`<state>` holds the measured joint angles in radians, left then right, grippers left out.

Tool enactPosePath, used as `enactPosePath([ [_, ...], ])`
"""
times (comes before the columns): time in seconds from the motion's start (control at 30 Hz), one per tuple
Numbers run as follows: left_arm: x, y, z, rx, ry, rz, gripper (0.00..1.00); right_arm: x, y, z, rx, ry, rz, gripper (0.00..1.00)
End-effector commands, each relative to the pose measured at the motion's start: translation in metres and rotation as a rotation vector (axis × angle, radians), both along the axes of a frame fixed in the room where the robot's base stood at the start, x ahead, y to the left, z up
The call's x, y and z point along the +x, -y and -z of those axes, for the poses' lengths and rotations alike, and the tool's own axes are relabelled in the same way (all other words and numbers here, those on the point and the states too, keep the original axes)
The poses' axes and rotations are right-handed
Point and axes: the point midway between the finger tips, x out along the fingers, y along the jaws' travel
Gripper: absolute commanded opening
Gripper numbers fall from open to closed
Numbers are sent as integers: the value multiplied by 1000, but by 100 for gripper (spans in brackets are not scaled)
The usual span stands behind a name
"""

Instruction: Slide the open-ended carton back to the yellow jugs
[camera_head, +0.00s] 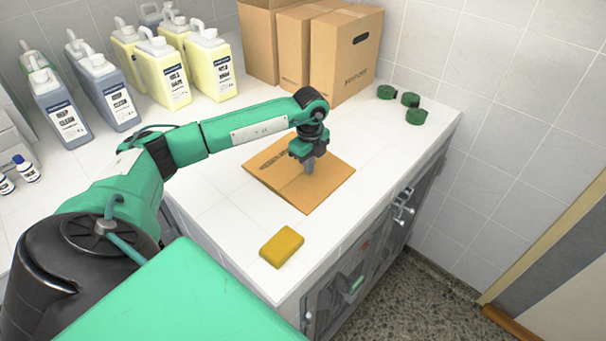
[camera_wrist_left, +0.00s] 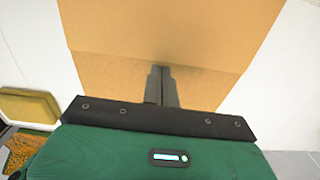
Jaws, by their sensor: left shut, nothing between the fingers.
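A flat piece of brown cardboard with printing, seemingly the carton (camera_head: 325,190), lies on the white counter near its front. It fills the middle of the left wrist view (camera_wrist_left: 170,30), with a crease running across it. I cannot tell whether an end is open. My left gripper (camera_head: 309,168) points down over the middle of the cardboard. Its fingers (camera_wrist_left: 163,72) are shut with nothing between them, at or just above the surface; contact is unclear. Several yellow jugs (camera_head: 163,75) with white caps stand at the back left of the counter. My right gripper is not in view.
Brown cardboard boxes (camera_head: 345,60) stand upright behind the flat carton. Grey-blue jugs (camera_head: 58,110) stand left of the yellow ones. A yellow sponge-like block (camera_head: 282,246) lies near the front edge. Green rolls (camera_head: 415,117) sit at the right. Bare counter (camera_head: 215,200) lies left of the carton.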

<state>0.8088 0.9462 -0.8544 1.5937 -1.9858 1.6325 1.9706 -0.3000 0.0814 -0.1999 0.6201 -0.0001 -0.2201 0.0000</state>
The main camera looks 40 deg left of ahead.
Motion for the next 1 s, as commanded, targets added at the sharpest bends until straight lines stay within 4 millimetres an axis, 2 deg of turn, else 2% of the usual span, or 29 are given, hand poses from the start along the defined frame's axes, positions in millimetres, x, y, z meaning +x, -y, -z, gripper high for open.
enactPosePath([
  [0.1,1,-9,0,1,0,-3,0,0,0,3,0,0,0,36],
  [0.37,1,-16,1,1,0,-1,0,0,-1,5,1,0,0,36],
  [0.7,2,-38,4,1,-2,-3,0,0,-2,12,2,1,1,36],
  [1.0,2,-48,4,2,-3,-2,0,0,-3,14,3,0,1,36],
])
